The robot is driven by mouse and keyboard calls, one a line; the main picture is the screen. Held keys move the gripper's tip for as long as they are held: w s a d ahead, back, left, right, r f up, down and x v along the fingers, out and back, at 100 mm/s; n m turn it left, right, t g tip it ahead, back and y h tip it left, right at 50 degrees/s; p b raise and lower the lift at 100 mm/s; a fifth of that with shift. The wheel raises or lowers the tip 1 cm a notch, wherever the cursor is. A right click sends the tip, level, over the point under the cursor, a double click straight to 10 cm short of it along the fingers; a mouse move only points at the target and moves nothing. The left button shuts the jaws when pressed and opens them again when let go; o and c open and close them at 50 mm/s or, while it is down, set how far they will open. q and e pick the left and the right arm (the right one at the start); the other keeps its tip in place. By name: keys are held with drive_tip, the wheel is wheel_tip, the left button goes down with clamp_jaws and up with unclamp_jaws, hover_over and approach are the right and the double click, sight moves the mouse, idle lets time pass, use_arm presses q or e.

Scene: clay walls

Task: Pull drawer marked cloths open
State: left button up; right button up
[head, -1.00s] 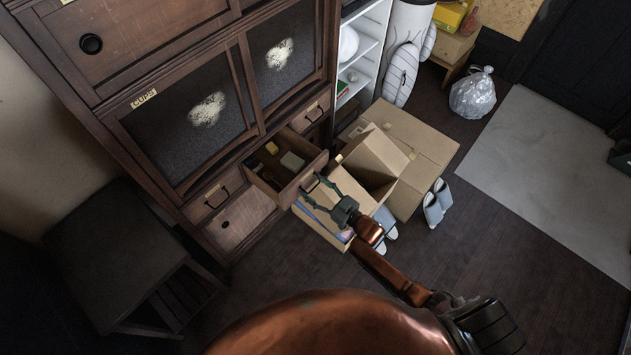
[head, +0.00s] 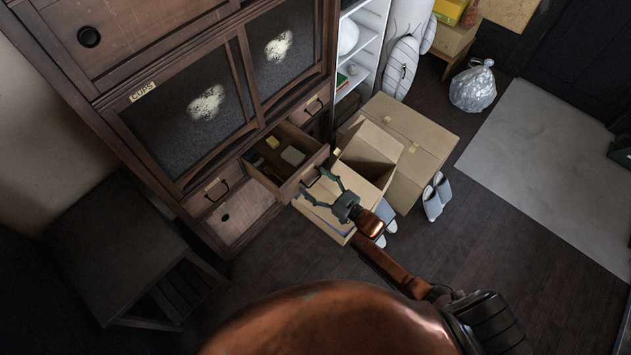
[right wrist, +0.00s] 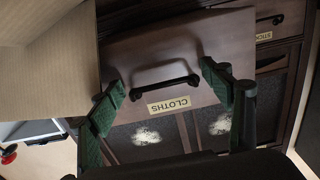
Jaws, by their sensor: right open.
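The drawer marked CLOTHS (head: 290,181) stands pulled out of the dark wooden cabinet in the head view, with a yellow item and a pale block visible inside. In the right wrist view its brown front (right wrist: 150,50) carries a black bar handle (right wrist: 164,87) and the CLOTHS label (right wrist: 168,106). My right gripper (head: 313,181) is open in front of the drawer front. In the right wrist view its green fingers (right wrist: 163,80) stand apart on either side of the handle, with gaps to it. My left gripper is not in view.
Cardboard boxes (head: 410,150) stand on the floor close to the right of the drawer. Another drawer (head: 215,190) to its left is shut. A dark stool (head: 115,250) stands at the left.

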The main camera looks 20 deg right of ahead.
drive_tip(key=v, duration=0.8)
idle(0.6)
